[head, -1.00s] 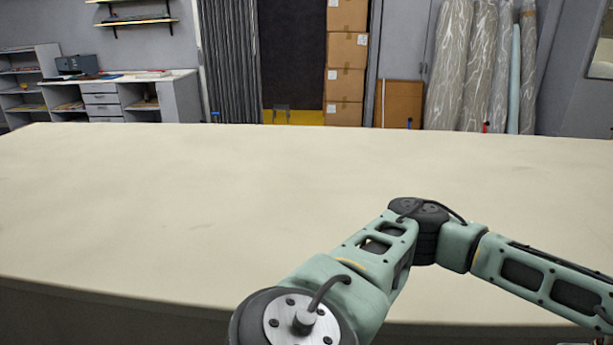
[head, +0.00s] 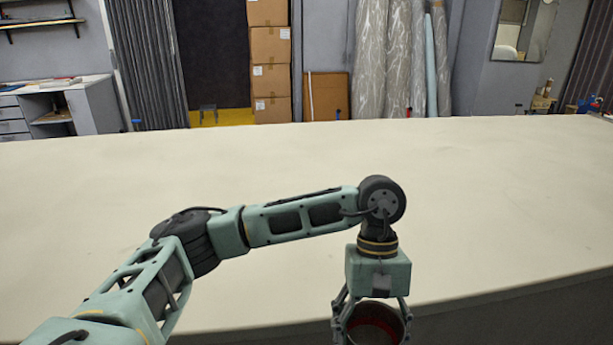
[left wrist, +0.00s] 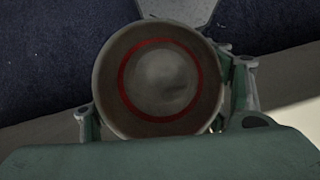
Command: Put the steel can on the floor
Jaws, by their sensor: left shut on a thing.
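The steel can (head: 376,329) is at the bottom of the head view, partly cut off by the frame edge. I look into its open top and see a red ring inside. It fills the middle of the left wrist view (left wrist: 160,80), grey with the red ring. My left gripper (head: 371,318) hangs down with its fingers on either side of the can and is shut on it. In the head view it overlaps the table's front edge. My right gripper is in neither view.
The long cream table (head: 250,165) has a bare top. Its front edge runs just by the gripper. In the left wrist view a dark blue surface (left wrist: 50,50) lies beyond the can. Cardboard boxes (head: 269,80) and wrapped rolls (head: 398,60) stand behind the table.

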